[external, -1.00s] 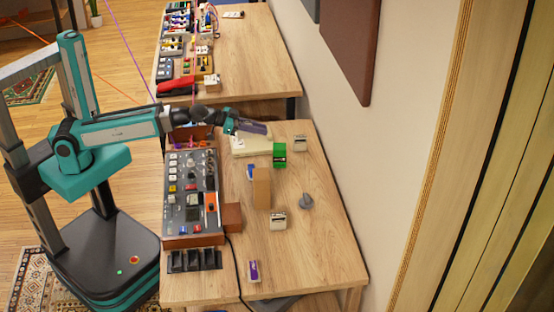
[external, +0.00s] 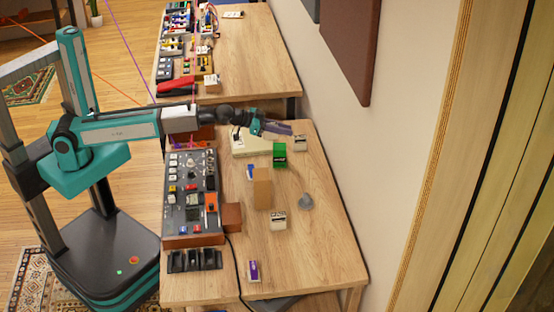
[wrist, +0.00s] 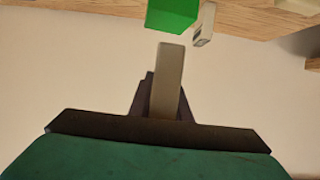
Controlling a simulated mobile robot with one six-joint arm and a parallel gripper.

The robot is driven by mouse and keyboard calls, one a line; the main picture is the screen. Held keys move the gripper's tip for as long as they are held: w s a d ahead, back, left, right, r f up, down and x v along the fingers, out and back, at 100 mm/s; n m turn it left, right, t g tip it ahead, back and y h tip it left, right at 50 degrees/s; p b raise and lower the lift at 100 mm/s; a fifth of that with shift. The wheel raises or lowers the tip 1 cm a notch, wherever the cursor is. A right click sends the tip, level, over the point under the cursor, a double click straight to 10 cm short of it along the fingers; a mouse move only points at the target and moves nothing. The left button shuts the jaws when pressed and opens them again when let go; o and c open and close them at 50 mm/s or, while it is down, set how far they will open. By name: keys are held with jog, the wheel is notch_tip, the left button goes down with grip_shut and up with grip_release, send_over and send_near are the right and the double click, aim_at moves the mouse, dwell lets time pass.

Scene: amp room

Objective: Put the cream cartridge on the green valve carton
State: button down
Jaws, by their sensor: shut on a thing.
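My gripper (external: 284,128) is above the far part of the near table, higher than the green valve carton (external: 279,149) and slightly beyond it. In the wrist view my gripper (wrist: 164,105) is shut on a narrow, pale cream bar, which I take to be the cream cartridge (wrist: 168,70); it sticks out beyond the dark fingers. The cartridge is not distinguishable in the external view. The green carton (wrist: 172,14) shows at the top of the wrist view, past the cartridge's end; the two look apart. The carton stands on the table.
A small pale box (external: 300,144) stands right of the carton. A cream device (external: 245,144) lies to its left. A tall brown box (external: 262,188), another pale box (external: 278,220) and a grey cone (external: 306,202) stand nearer. A mixer panel (external: 190,198) fills the left side. The front right is clear.

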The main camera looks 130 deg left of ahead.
aim_at(266, 139)
jog(key=shift+w+a+f, duration=0.2)
jog(key=shift+w+a, duration=1.05)
jog(key=shift+w, duration=0.2)
jog(key=shift+f, duration=0.1)
jog(key=shift+f+p, duration=0.45)
jog(key=shift+f, duration=1.2)
jog(key=shift+f, duration=0.15)
jog(key=c, duration=1.6)
grip_release()
jog(key=shift+c, duration=0.2)
jog(key=shift+b+v, duration=0.55)
jog(key=shift+v, duration=5.55)
